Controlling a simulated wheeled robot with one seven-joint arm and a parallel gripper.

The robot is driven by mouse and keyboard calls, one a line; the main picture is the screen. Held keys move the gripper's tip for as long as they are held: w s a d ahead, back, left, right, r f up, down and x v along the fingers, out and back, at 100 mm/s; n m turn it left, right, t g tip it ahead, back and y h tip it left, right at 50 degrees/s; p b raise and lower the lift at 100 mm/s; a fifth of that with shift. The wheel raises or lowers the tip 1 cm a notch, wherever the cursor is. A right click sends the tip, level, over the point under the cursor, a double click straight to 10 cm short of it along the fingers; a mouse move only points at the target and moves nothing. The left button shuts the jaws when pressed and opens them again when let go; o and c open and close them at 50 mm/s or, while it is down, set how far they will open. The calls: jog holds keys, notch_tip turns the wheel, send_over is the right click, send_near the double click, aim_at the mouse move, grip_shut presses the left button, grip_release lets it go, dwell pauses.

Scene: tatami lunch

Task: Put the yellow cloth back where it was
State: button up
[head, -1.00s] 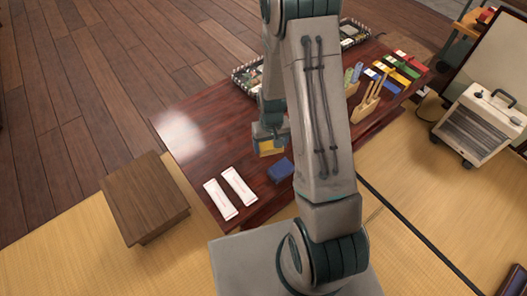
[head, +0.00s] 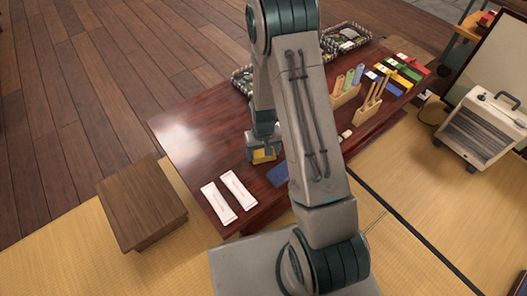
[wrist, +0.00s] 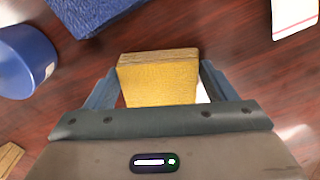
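The yellow cloth (wrist: 158,85) is a folded block with a tan edge. In the wrist view it sits between the two fingers of my gripper (wrist: 158,75), whose tips meet its sides. My gripper is shut on it. In the head view my gripper (head: 263,150) and the yellow cloth (head: 260,156) are low over the dark red table (head: 190,135), near its front edge. I cannot tell whether the cloth touches the table. My arm hides part of the table.
A blue cloth (head: 278,175) lies close to the right; a blue cup (wrist: 25,60) shows in the wrist view. Two white packets (head: 217,203) lie in front. Wooden racks (head: 368,106) and patterned trays (head: 345,37) stand farther back. The left table end is clear. A wooden stool (head: 140,195) stands beside it.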

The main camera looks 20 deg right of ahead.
jog(key=o, duration=0.4)
jog(key=shift+c, duration=0.2)
jog(key=s+r+p, duration=0.2)
jog(key=s+r, duration=0.1)
jog(key=r, duration=0.9)
jog(key=s+r+p, duration=0.3)
jog(key=r, duration=1)
jog(key=s+r+t, duration=0.1)
jog(key=s+r, duration=0.7)
jog(key=s, duration=0.3)
jog(key=shift+s+a, duration=0.2)
jog(key=shift+s, duration=0.2)
jog(key=shift+r, duration=0.1)
